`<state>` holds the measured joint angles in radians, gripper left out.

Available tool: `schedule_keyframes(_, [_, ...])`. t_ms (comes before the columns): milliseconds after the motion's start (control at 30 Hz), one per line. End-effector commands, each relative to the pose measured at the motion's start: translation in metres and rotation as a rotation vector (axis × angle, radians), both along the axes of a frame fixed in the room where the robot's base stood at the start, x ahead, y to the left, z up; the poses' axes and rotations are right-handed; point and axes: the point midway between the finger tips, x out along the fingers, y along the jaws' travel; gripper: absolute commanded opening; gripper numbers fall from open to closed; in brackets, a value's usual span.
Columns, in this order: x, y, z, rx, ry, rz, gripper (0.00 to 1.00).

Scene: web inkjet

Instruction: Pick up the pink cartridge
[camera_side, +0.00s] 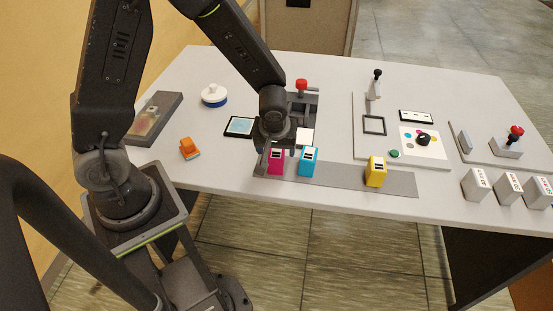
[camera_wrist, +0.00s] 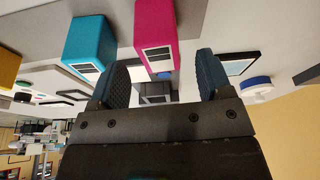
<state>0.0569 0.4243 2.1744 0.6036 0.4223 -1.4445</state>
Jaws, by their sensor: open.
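The pink cartridge (camera_side: 275,166) stands upright at the left end of a grey strip in the side view, partly hidden by my gripper (camera_side: 274,151). In the wrist view the pink cartridge (camera_wrist: 156,28) is at the top centre, its labelled end facing the opening between my fingers. My gripper (camera_wrist: 162,62) is open, one finger on each side of that opening, with nothing clasped. Whether a finger touches the cartridge I cannot tell.
A cyan cartridge (camera_side: 308,161) stands close to the right of the pink one; it also shows in the wrist view (camera_wrist: 90,45). A yellow cartridge (camera_side: 375,171) is farther right on the grey strip (camera_side: 340,177). An orange object (camera_side: 189,148) lies left.

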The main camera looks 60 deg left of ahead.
Motion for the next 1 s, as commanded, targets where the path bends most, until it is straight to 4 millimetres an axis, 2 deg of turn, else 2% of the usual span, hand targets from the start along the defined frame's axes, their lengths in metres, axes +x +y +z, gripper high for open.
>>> schedule_keyframes(167, [0.002, 0.003, -0.012, -0.001, 0.002, 0.0, 0.72])
schedule_keyframes(433, [0.009, 0.01, -0.046, -0.001, 0.002, -0.001, 0.72])
schedule_keyframes(767, [0.01, 0.012, -0.052, -0.001, -0.001, 0.0, 0.72])
schedule_keyframes(1000, [0.01, 0.012, -0.052, -0.001, -0.001, 0.0, 0.5])
